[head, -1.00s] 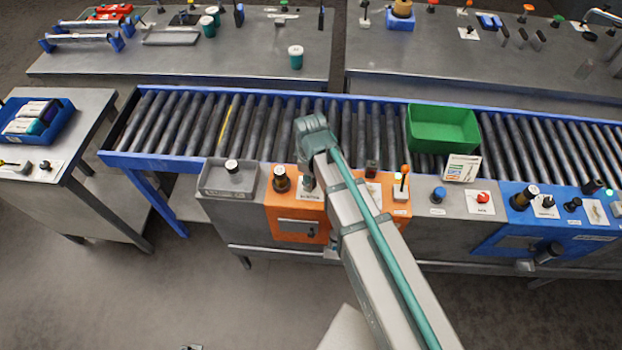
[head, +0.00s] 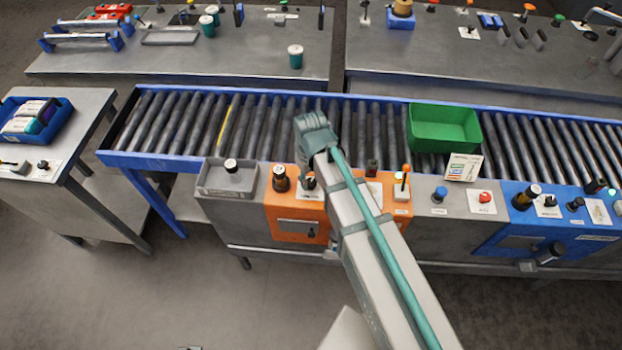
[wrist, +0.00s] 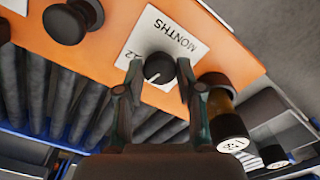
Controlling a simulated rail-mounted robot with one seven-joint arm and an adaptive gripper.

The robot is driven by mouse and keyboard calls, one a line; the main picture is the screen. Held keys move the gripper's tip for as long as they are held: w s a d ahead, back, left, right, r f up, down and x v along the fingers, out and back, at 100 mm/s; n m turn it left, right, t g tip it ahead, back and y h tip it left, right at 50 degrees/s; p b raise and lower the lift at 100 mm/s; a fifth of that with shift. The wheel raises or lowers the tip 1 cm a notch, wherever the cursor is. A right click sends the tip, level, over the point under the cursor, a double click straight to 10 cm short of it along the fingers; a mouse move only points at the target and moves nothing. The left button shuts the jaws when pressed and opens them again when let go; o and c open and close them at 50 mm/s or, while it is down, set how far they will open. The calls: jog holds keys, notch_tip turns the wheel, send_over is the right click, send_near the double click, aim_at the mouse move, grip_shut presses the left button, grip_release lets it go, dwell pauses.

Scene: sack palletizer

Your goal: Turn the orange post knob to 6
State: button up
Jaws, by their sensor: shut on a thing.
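The knob (wrist: 159,69) is black and round with a white pointer line. It sits on a white plate (wrist: 165,38) marked MONTHS, with a 12 beside the knob, on an orange panel (wrist: 225,55). The writing appears upside down in the wrist view, and no 6 is readable. The pointer line is towards the lower left of the knob there. My gripper (wrist: 158,75) is shut on the knob, one finger on each side.
An amber cylinder with a dark labelled end (wrist: 232,132) stands close beside my right finger in the wrist view. Another black round knob (wrist: 70,22) is at upper left. The roller conveyor (head: 180,125) runs behind the panel, with a green bin (head: 443,128) on it.

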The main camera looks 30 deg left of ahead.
aim_at(311, 182)
jog(key=shift+m, duration=0.5)
jog(key=o, duration=1.1)
jog(key=shift+o, duration=0.2)
notch_tip(311, 182, up, 12)
